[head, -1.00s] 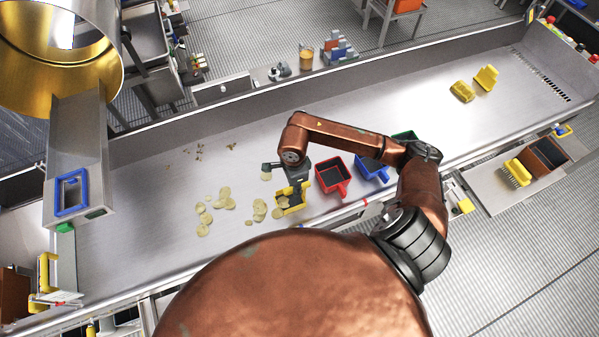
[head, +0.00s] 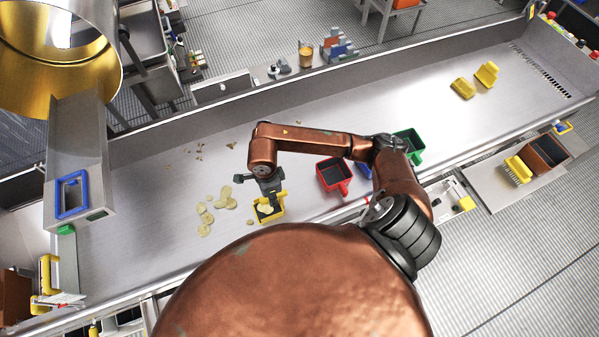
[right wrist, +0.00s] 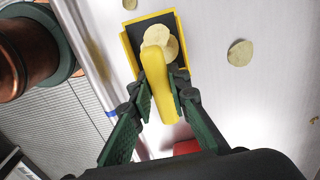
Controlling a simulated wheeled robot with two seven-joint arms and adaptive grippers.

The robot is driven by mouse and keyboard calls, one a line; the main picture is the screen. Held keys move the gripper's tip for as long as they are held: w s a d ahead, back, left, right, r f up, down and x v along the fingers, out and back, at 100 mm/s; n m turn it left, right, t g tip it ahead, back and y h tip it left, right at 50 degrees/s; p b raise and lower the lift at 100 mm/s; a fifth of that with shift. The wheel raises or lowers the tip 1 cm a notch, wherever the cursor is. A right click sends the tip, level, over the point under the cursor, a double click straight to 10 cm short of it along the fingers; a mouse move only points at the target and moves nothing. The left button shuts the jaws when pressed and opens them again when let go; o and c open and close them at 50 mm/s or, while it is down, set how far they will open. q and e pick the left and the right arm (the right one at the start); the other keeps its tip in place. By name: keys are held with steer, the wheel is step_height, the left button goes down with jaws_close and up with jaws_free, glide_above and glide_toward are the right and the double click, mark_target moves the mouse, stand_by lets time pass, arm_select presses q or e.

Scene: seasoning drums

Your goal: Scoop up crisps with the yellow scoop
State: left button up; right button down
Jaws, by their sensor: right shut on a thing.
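The yellow scoop (head: 258,214) is in the head view on the steel surface, just right of the crisps. It also shows in the right wrist view (right wrist: 131,46), with crisps (right wrist: 160,42) in its dark tray. My right gripper (head: 272,197) is shut on its yellow handle (right wrist: 156,83). More crisps (head: 206,216) lie in a loose group left of the scoop. One crisp (right wrist: 240,53) lies apart to the right of the tray in the wrist view. Whether the scoop touches the surface is hard to tell. My left gripper is not in view.
A red scoop (head: 334,176) stands right of the yellow one, with a green scoop (head: 409,146) farther right and a blue one (head: 364,168) partly hidden by my arm. Yellow brushes (head: 463,89) lie at the far right. Small brown bits (head: 199,148) lie farther back; the surface beyond is clear.

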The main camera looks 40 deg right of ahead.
steer(key=shift+w+a+r, duration=0.15)
steer(key=shift+a, duration=0.2)
step_height(320, 180, up, 4)
steer(key=shift+d+f+p, duration=0.1)
steer(key=shift+d+p, duration=0.05)
steer(key=shift+p, duration=0.75)
steer(key=shift+r+p, duration=0.85)
steer(key=shift+r, duration=1.05)
